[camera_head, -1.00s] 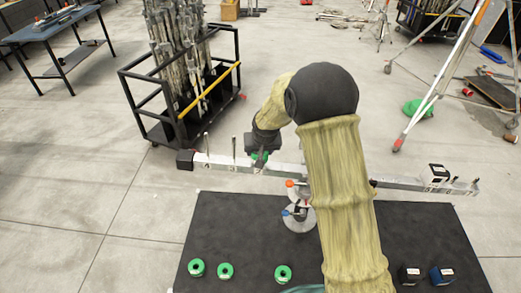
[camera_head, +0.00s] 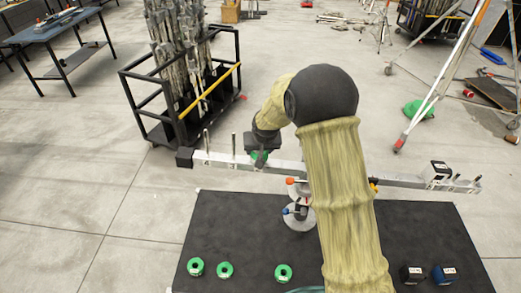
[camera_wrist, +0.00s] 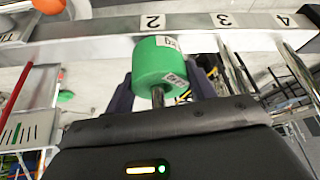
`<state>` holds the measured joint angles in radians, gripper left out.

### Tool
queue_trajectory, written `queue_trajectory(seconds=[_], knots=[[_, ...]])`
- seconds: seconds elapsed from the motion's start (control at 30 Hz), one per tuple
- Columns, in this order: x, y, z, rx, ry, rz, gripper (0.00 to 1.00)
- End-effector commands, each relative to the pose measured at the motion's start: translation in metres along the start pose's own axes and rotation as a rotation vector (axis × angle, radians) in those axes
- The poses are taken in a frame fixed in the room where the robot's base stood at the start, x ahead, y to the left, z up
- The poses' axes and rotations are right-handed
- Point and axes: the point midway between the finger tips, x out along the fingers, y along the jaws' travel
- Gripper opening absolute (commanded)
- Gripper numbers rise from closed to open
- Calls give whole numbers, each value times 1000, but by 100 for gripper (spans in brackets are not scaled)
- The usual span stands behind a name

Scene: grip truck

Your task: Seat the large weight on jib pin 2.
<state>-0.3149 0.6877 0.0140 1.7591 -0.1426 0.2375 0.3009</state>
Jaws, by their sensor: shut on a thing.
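The large green weight (camera_wrist: 160,62) is between my gripper's (camera_wrist: 164,78) two dark fingers, which are shut on it. In the wrist view a metal pin (camera_wrist: 158,98) sticks out of the weight's near face, so the weight appears to be around it. The jib (camera_wrist: 110,28) runs just beyond, with label 2 above the weight. I cannot tell whether the weight rests fully on the jib. In the head view my gripper (camera_head: 262,143) is over the jib (camera_head: 215,160); the weight (camera_head: 260,157) shows only as a green sliver beneath it.
Pins 3 and 4 (camera_head: 234,145) stand bare to the left. Several smaller green weights (camera_head: 225,270) lie on the black mat (camera_head: 340,240), with a black block (camera_head: 411,274) and a blue block (camera_head: 444,275). A caged rack (camera_head: 165,105) stands behind the jib.

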Motion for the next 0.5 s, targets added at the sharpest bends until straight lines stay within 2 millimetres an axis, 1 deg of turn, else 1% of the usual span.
queue_trajectory(seconds=[0.03,0.13,0.17,0.2,0.27,0.3,0.5], knots=[[12,1,17,0,-40,5,23],[12,1,17,0,-40,5,23],[12,1,17,0,-40,5,59],[12,1,17,0,-40,5,67],[13,1,17,0,-40,5,79],[13,1,17,0,-40,5,81],[14,1,19,0,-46,6,81]])
